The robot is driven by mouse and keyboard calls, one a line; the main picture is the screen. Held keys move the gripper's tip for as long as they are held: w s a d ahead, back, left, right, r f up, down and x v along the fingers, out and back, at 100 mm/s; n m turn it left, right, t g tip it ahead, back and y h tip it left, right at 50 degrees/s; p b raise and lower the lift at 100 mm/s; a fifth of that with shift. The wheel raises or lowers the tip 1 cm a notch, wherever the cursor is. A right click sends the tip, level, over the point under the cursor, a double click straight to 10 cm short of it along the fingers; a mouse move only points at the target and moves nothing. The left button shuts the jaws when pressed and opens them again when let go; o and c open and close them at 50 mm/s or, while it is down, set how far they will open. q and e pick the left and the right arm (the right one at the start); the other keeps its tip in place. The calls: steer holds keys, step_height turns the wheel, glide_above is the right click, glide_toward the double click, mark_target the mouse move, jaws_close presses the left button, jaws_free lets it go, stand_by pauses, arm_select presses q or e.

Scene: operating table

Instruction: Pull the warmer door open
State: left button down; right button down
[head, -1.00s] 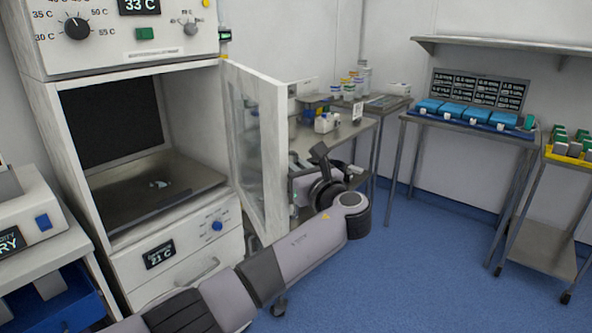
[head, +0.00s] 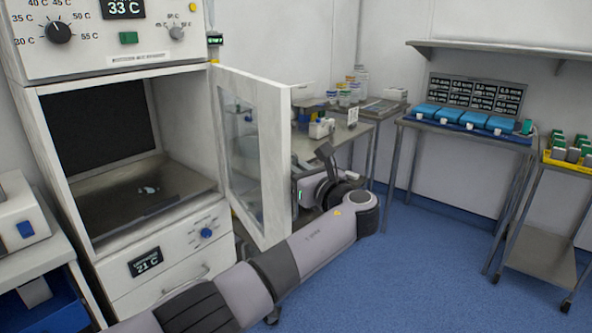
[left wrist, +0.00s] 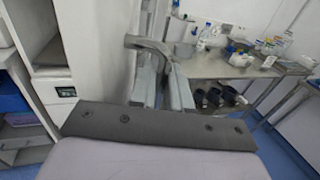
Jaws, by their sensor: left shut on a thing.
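The warmer (head: 135,165) is the tall white cabinet at the left of the head view. Its white-framed glass door (head: 252,150) hangs on the right side and stands wide open, showing the lower chamber. My left arm reaches past the door's lower edge, and its gripper is hidden behind the door in the head view. In the left wrist view my left gripper (left wrist: 163,68) is shut on a grey bar handle (left wrist: 150,45), seemingly the door's. The door (left wrist: 143,30) is only partly visible there, nearly edge-on. My right gripper is in neither view.
A steel table (head: 345,140) with bottles and boxes stands close behind the door. A table with blue trays (head: 465,117) and a cart with a yellow bin (head: 568,158) are at the right. A side table with blue drawer (head: 50,310) is at left. Blue floor at right is clear.

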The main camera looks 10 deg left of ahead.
arm_select(q)
steer(key=c, duration=1.3)
jaws_free()
steer(key=shift+a, duration=0.1)
steer(key=shift+c, duration=0.2)
steer(key=v, duration=0.7)
